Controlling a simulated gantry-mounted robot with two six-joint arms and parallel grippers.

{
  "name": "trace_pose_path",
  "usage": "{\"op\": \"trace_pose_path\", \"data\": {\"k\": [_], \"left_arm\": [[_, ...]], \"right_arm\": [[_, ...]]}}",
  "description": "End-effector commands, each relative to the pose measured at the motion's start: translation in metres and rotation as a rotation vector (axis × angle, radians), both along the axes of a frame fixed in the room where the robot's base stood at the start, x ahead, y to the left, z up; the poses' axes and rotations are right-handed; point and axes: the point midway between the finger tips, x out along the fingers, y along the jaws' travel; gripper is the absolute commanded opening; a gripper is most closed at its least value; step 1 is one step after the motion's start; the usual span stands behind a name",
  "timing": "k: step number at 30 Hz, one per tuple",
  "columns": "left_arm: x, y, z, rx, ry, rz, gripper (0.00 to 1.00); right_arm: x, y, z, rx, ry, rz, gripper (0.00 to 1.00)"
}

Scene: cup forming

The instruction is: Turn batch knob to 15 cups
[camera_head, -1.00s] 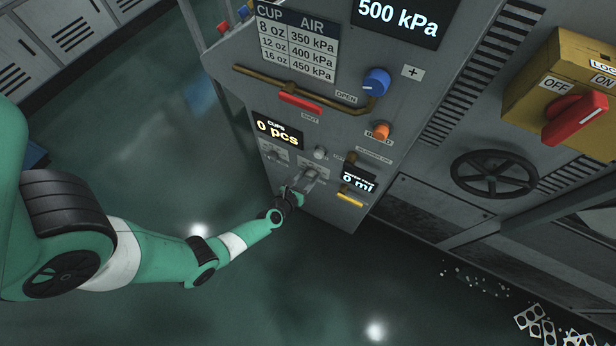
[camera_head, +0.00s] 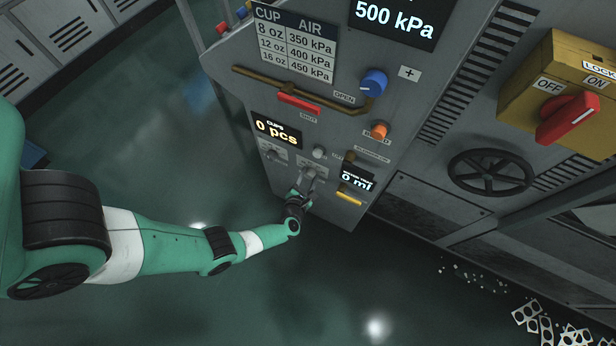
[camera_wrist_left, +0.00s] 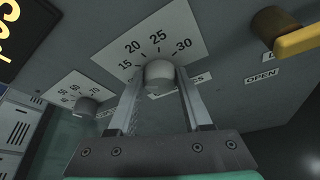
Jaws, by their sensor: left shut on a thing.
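The batch knob (camera_wrist_left: 158,73) is a small grey round knob on a white scale plate (camera_wrist_left: 125,48) marked 15, 20, 25 and 30, in the left wrist view. I cannot make out a pointer on it. My left gripper (camera_wrist_left: 160,80) is shut on this knob, one finger on each side. In the head view my left gripper (camera_head: 306,182) is at the lower part of the grey machine panel and partly hides the knob. The cups display (camera_head: 276,130) above reads 0 pcs. My right gripper is not in view.
Another grey knob (camera_wrist_left: 85,106) with a 40 to 70 scale sits left. A yellow-brass handle (camera_wrist_left: 298,40) by an OPEN label is at the upper right. The head view shows a blue knob (camera_head: 373,82), an orange button (camera_head: 379,131) and a red switch (camera_head: 568,118).

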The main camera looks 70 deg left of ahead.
Motion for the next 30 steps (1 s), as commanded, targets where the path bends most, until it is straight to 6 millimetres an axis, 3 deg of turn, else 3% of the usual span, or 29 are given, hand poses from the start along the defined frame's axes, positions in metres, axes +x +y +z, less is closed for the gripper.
{"op": "trace_pose_path", "data": {"k": [20, 21, 25, 30], "left_arm": [[0.0006, -0.0005, 0.0, 0.056, 0.047, -0.001, 0.0], [0.0007, -0.0004, 0.0, 0.056, 0.047, -0.001, 0.56], [0.0007, -0.0004, 0.0, 0.056, 0.047, -0.001, 0.8], [0.0006, -0.0004, -0.0001, 0.056, 0.047, 0.0, 0.8]], "right_arm": [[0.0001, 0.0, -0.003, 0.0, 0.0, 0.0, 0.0], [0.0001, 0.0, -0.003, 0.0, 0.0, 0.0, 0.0], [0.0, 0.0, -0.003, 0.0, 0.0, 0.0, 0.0], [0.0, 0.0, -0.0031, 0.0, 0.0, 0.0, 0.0]]}}
